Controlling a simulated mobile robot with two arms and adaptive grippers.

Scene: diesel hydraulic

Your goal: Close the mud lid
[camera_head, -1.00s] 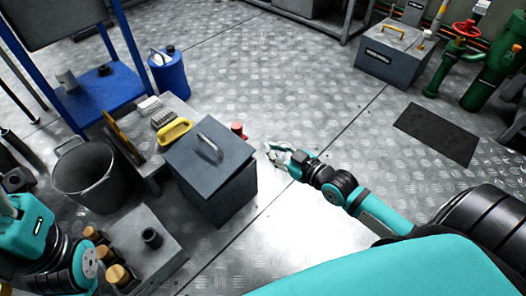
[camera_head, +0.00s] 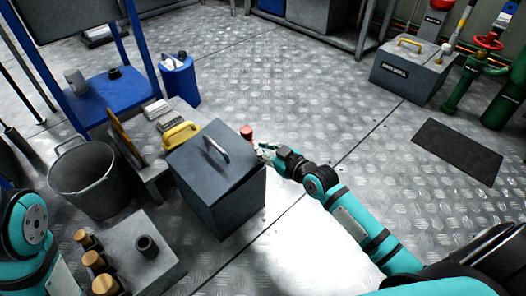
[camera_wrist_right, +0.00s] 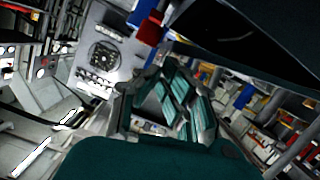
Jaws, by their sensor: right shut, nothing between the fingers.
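A dark grey box with a flat lid (camera_head: 200,165) and a metal bar handle (camera_head: 217,149) stands on the floor left of centre in the head view. I take this as the mud lid; no label on it is readable. The lid lies over the box top, but I cannot tell whether it is fully seated. My right gripper (camera_head: 265,153) is beside the lid's right corner, shut and empty; I cannot tell if it touches. The right wrist view shows the gripper fingers (camera_wrist_right: 165,108) below a large dark surface (camera_wrist_right: 255,35). My left gripper is out of view.
A red knob (camera_head: 247,132) stands behind the box's right corner. A grey bucket (camera_head: 84,178), a yellow-handled item (camera_head: 181,135) and a block with brown-capped items (camera_head: 150,265) crowd the left. A dark mat (camera_head: 458,150) lies right. The central floor is clear.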

